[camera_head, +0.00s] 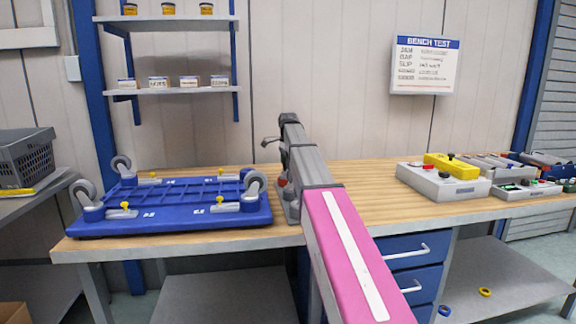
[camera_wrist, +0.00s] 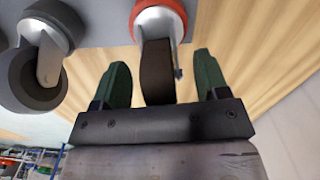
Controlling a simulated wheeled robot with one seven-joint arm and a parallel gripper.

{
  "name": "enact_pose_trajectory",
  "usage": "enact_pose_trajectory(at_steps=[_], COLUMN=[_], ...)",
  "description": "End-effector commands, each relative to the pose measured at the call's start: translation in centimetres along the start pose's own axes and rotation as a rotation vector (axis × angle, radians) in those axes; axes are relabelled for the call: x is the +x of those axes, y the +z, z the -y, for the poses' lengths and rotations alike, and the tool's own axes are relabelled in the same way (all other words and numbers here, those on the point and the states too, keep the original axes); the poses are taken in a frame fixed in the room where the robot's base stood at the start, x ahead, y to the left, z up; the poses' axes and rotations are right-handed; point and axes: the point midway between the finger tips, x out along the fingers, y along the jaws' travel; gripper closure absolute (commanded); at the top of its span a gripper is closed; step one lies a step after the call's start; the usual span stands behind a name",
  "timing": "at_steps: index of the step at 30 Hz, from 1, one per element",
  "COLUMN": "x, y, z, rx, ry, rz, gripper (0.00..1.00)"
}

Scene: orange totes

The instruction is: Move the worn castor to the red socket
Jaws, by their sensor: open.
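In the wrist view, my gripper (camera_wrist: 161,62) is open, its two dark green fingers on either side of a brown, worn-looking castor wheel (camera_wrist: 157,75). Gaps show between the wheel and both fingers. The castor's pale metal fork meets a red ring (camera_wrist: 183,14), which looks like the red socket, on a grey surface (camera_wrist: 105,12). Whether the castor is fully seated there cannot be told. In the head view my arm hides the gripper; a grey fixture with a red part (camera_head: 283,182) shows just left of my arm.
A grey castor (camera_wrist: 38,82) stands left of my fingers in the wrist view. In the head view, a blue dolly frame (camera_head: 170,222) with several grey castors lies on the wooden bench (camera_head: 365,185). A grey box (camera_head: 440,190) with a yellow block (camera_head: 453,166) stands to the right.

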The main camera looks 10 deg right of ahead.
Motion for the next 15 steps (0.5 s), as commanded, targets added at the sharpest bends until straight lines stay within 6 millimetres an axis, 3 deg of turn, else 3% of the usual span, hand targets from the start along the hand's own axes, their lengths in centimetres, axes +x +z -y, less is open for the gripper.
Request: enact_pose_trajectory(at_steps=[15], x=[-8.7], y=[0.0], z=[0.1], rx=[0.0], ry=[-0.002], rz=[0.0], gripper=[0.32])
